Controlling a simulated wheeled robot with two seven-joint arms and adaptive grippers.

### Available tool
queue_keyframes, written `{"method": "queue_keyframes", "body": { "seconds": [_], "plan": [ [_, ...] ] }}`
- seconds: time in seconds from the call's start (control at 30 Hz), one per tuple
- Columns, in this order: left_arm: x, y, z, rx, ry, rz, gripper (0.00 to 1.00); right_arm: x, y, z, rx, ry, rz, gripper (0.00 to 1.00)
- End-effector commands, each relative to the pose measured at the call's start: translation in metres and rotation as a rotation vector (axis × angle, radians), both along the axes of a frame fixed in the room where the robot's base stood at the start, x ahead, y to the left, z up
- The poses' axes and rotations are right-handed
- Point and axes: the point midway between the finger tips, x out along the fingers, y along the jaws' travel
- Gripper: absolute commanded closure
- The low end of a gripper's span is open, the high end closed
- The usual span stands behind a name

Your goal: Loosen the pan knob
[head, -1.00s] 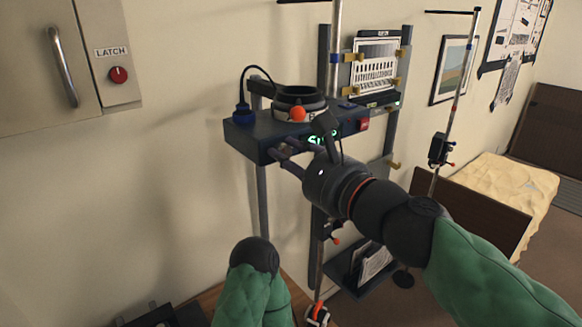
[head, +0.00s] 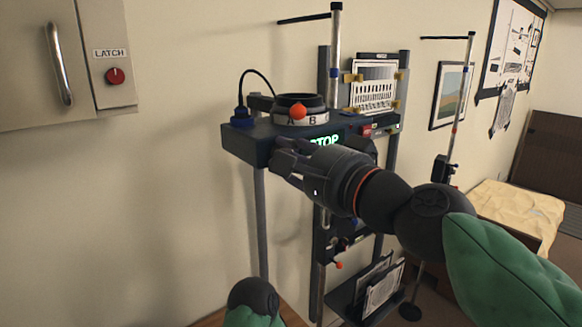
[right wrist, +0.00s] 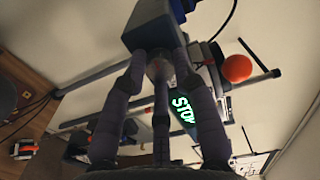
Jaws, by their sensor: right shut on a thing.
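My right gripper (head: 280,160) reaches in from the right to the front of a dark instrument box (head: 236,143) on a wall-side stand. In the right wrist view, the fingers of my right gripper (right wrist: 158,72) are closed around a greyish round knob (right wrist: 157,68), which I take to be the pan knob. Most of it is hidden by the fingers, and no label shows on it. In the head view the fingers cover it. A green STOP display (head: 327,139) is lit right of the fingers. My left gripper is out of view; only part of that arm shows at the bottom.
On the box stand a dark ring with a white lettered band (head: 300,117), an orange ball (head: 298,111) and a blue cable plug (head: 242,117). Vertical poles (head: 334,45) rise behind. A cabinet with a red latch knob (head: 115,76) is on the left wall.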

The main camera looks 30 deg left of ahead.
Motion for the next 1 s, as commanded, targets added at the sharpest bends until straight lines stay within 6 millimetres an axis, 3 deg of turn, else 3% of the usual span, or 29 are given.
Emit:
{"method": "queue_keyframes", "body": {
  "seconds": [0.3,0.87,0.9,0.97,1.0],
  "plan": [
    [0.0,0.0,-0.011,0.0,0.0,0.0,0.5,-0.0016,0.0002,0.0,-0.048,-0.118,0.003,1.0],
    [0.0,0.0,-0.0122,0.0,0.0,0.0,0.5,-0.0015,0.0013,-0.0016,-0.062,-0.14,0.004,1.0],
    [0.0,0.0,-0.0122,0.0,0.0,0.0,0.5,-0.0015,0.0013,-0.0018,-0.062,-0.14,0.004,0.63],
    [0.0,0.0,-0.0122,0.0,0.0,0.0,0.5,-0.0014,0.0012,-0.0018,-0.062,-0.14,0.004,0.48],
    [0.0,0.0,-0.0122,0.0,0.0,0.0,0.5,-0.0012,0.0012,-0.0017,-0.062,-0.14,0.004,0.48]
  ]
}}
